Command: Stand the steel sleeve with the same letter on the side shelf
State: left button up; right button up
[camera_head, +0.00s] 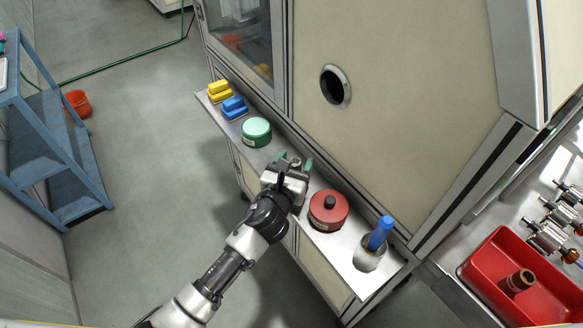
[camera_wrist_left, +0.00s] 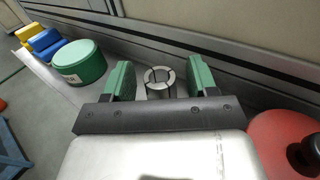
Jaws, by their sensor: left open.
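A small steel sleeve (camera_wrist_left: 158,90) with a slotted top stands upright on the narrow side shelf (camera_wrist_left: 92,97), seen in the left wrist view. My left gripper (camera_head: 293,161) is open above the side shelf (camera_head: 335,248). Its two green fingers stand on either side of the sleeve, with a gap on each side in the left wrist view. In the head view the gripper mostly hides the sleeve. I cannot read any letter on it. My right gripper is not in view.
On the shelf are yellow (camera_head: 219,91) and blue (camera_head: 234,107) blocks, a green round tin (camera_head: 256,132), a red round tin (camera_head: 328,210) and a metal cup (camera_head: 368,254) with a blue handle. A red tray (camera_head: 483,270) holds a brown-copper part (camera_head: 517,282) at right.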

pick_arm(q)
jog(key=shift+s+a, duration=0.15)
jog(key=shift+s, duration=0.1)
jog(key=b+v, duration=0.1)
jog(key=v, duration=1)
jog(key=shift+s, duration=0.2)
jog(key=shift+r, duration=0.1)
jog(key=s+a+f+n+g+y, duration=0.15)
jog(key=a+f+n, duration=0.25)
jog(key=f+n, duration=0.5)
jog(key=s+a+f+n+g+y, duration=0.1)
jog(key=a+f+n+g, duration=0.2)
jog(key=f+n, duration=0.6)
jog(key=s+a+f+n+g+y, duration=0.15)
jog(key=a+f+n, duration=0.25)
jog(key=f+n, duration=0.5)
jog(key=s+a+f+n+g, duration=0.3)
jog(key=s+f, duration=0.4)
jog(key=s, duration=0.3)
jog(key=s+a+f+n+g+y, duration=0.1)
jog(key=s+a+f+n+g, duration=0.2)
jog(key=s+f, duration=0.5)
jog(key=s+a+f+n+g+y, duration=0.1)
jog(key=s+a+f+n+g, duration=0.2)
jog(key=s+f, duration=0.4)
jog(key=s+n, duration=0.1)
jog(key=s, duration=0.5)
jog(key=shift+f+n, duration=0.25)
jog(key=shift+n, duration=0.05)
